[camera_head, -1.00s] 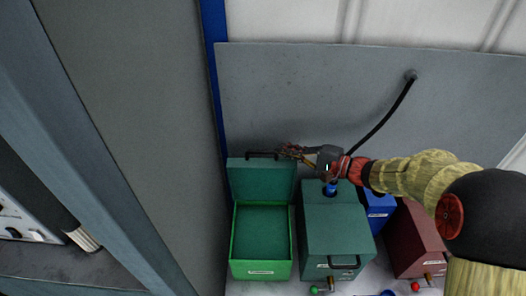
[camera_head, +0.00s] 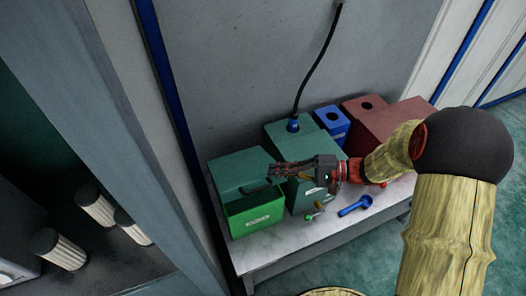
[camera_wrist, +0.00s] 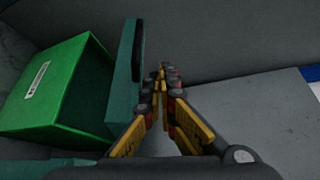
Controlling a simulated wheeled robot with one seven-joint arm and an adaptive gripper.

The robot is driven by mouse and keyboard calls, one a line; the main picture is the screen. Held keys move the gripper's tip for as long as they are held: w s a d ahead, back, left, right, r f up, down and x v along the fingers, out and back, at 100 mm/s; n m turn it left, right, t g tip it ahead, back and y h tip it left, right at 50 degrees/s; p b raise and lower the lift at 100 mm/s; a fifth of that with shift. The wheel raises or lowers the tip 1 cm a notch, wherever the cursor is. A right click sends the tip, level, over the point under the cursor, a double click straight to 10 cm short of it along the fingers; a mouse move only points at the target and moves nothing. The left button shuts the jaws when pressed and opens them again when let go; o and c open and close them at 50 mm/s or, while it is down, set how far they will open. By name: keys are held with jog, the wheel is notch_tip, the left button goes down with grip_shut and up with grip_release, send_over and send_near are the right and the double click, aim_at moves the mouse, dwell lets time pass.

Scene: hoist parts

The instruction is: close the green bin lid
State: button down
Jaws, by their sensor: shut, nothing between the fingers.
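The green bin (camera_head: 252,216) stands at the left end of the worktop, its bright green front bearing a white label. Its dark green lid (camera_head: 238,170) is tipped down over the box in the head view, handle toward the front. In the wrist view the bin (camera_wrist: 55,85) and lid (camera_wrist: 122,88) show a dark gap between them, so the lid is partly open. My gripper (camera_head: 273,173) is shut and empty, beside the lid's handle. In the wrist view my fingers (camera_wrist: 162,75) lie just along the lid's outer face; whether they touch it is unclear.
A dark green box (camera_head: 303,148) with a black cable (camera_head: 318,65) stands right of the bin. A blue box (camera_head: 333,122) and dark red boxes (camera_head: 385,122) stand farther right. A blue tool (camera_head: 355,206) lies in front. A grey cabinet edge is at left.

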jog(key=s+d+f+n+y+b, duration=0.1)
jog(key=s+f+n, duration=0.3)
jog(key=f, duration=0.9)
jog(key=shift+d+f+t+y+b, duration=0.15)
jog(key=shift+f+t+y+b, duration=0.2)
jog(key=shift+y, duration=0.35)
jog(key=shift+f, duration=0.1)
jog(key=shift+f, duration=0.1)
